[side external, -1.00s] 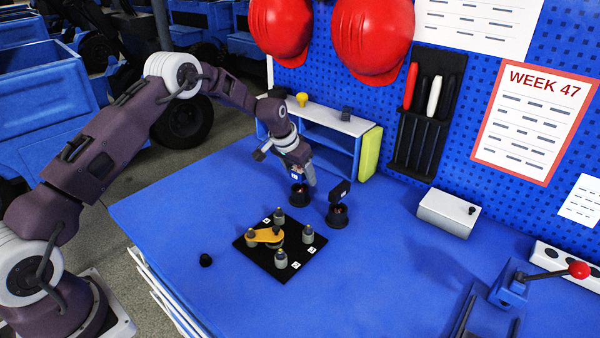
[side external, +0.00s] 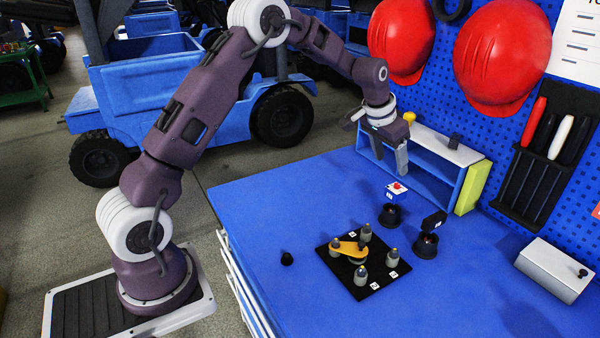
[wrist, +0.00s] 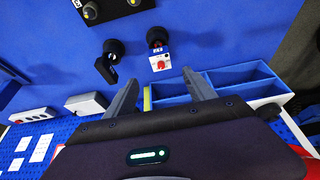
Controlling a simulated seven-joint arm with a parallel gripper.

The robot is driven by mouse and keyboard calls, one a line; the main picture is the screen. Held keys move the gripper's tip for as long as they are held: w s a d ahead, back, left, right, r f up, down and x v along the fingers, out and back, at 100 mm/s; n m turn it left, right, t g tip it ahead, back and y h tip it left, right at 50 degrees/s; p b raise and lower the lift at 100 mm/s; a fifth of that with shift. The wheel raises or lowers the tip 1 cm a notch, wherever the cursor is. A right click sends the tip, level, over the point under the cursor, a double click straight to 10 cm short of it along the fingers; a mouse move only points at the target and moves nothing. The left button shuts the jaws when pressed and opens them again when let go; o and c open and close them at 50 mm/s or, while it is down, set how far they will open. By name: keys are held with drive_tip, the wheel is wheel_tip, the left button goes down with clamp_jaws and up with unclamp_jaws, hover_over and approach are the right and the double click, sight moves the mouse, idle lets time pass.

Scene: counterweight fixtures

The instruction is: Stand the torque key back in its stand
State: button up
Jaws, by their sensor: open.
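Two black round cup stands are on the blue bench. The left stand (side external: 390,217) has a piece with a white tagged head and red knob (side external: 397,187) upright in it. The right stand (side external: 426,247) has a piece with a black block head (side external: 434,220) in it, looking slightly tilted. I cannot tell by looks which piece is the torque key. In the wrist view the white head (wrist: 160,63) and the black head (wrist: 107,68) both lie beyond my fingertips. My gripper (side external: 401,158) is open and empty, above and behind the left stand, apart from both pieces.
A black plate (side external: 362,288) with several grey posts and a yellow arm (side external: 348,248) lies in front of the stands. A small black knob (side external: 287,258) is left of it. A blue shelf (side external: 420,163) stands behind; a white box (side external: 553,270) is at right.

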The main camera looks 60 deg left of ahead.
drive_tip(key=s+d+r, duration=0.4)
drive_tip(key=s+r, duration=0.4)
drive_tip(key=s, duration=0.2)
drive_tip(key=s+d+r, duration=0.3)
drive_tip(key=s+r, duration=0.4)
drive_tip(key=s, duration=0.3)
drive_tip(key=s+d+f, duration=0.1)
drive_tip(key=s, duration=0.9)
drive_tip(key=s+d+f+t, duration=0.1)
drive_tip(key=s+d, duration=0.1)
drive_tip(key=s, duration=0.9)
drive_tip(key=shift+f, duration=0.1)
